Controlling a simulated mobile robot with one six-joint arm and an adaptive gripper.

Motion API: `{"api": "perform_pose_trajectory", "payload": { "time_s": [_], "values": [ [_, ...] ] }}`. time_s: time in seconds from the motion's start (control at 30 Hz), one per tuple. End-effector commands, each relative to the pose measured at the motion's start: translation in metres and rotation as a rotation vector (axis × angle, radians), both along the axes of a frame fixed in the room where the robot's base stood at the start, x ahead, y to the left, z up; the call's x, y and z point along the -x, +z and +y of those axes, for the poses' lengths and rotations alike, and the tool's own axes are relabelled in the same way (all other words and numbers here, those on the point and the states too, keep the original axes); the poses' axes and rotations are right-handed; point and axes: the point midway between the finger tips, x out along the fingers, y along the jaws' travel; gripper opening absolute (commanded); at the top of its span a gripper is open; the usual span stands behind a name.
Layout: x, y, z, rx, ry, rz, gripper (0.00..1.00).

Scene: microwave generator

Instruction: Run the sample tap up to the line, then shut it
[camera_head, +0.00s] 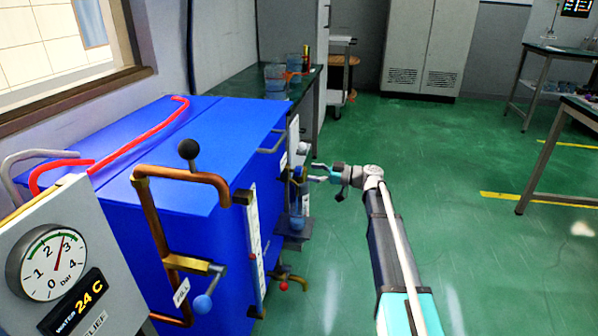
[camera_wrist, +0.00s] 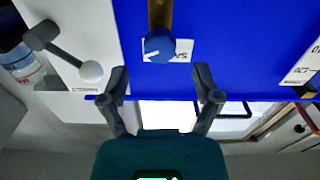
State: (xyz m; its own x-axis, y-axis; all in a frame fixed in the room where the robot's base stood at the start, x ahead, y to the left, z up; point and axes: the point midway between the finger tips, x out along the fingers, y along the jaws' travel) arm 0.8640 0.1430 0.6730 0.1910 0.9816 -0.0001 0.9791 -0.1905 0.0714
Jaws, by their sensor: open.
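The sample tap's blue round knob (camera_wrist: 158,45) has a white pointer mark and sits on a brass stem on the blue cabinet face, with a partly hidden white label behind it. It also shows small in the camera_head view (camera_head: 298,172). My gripper (camera_wrist: 162,88) is open, its two dark fingers spread on either side of the knob's line, short of the knob and not touching it. In the camera_head view my gripper (camera_head: 318,173) is just right of the tap. A clear vessel with bluish contents (camera_head: 297,219) stands below the tap; its line is too small to make out.
The blue cabinet (camera_head: 215,130) carries copper pipes, a fill valve (camera_head: 203,304) and a pressure gauge (camera_head: 46,260). Beakers (camera_head: 275,78) stand on the back bench.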

Motion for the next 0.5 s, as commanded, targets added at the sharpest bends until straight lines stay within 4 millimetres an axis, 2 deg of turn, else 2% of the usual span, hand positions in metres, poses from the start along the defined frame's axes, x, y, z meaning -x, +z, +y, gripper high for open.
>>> {"api": "perform_pose_trajectory", "payload": {
  "time_s": [0.2,0.5],
  "values": [
    [-0.006,0.000,0.030,0.000,0.002,0.000,0.81],
    [-0.009,0.000,0.048,0.000,0.000,0.000,0.81]
  ]
}}
